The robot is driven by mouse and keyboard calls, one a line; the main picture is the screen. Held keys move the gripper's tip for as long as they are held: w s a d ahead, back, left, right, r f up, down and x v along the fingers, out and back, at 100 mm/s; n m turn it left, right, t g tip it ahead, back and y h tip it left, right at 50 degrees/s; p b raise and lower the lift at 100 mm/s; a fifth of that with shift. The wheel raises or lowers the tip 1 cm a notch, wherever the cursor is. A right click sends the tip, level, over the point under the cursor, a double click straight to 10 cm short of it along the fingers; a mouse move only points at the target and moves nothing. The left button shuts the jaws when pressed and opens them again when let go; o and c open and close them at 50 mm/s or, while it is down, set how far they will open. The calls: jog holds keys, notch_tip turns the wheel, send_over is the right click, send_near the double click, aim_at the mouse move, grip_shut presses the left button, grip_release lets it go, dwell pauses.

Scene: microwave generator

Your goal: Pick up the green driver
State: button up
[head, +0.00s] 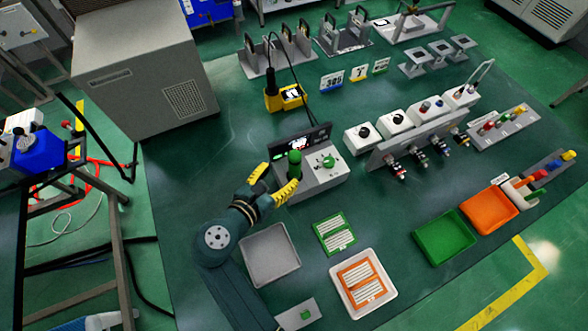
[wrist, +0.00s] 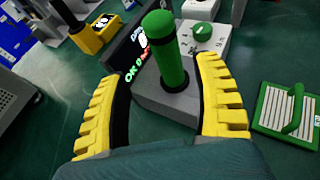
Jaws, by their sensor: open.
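The green driver (head: 294,164) is a green cylinder standing upright on a grey device with a lit display. It also shows in the wrist view (wrist: 165,55), with a rounded top and a darker band. My gripper (head: 278,174) has yellow ribbed fingers and is open and empty. In the wrist view its fingers (wrist: 163,76) lie left and right of the driver, which appears centred in the gap. I cannot tell whether the driver is fully between the fingertips or just beyond them. No finger is seen touching it.
The device (head: 325,176) carries a green knob (head: 328,161). A grey tray (head: 270,254), a green card (head: 335,233) and a white tray (head: 338,283) lie in front. A yellow-based tool (head: 286,97) stands behind. A large grey cabinet (head: 145,65) is at the left.

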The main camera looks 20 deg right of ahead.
aim_at(291, 166)
jog(key=x, duration=0.2)
jog(key=b+x, duration=0.1)
jog(key=x, duration=0.1)
jog(key=b+x, duration=0.1)
jog(key=x, duration=0.2)
jog(key=shift+s+d+r, duration=0.25)
jog(key=shift+s+r, duration=0.05)
grip_shut()
jog(key=shift+r, duration=0.1)
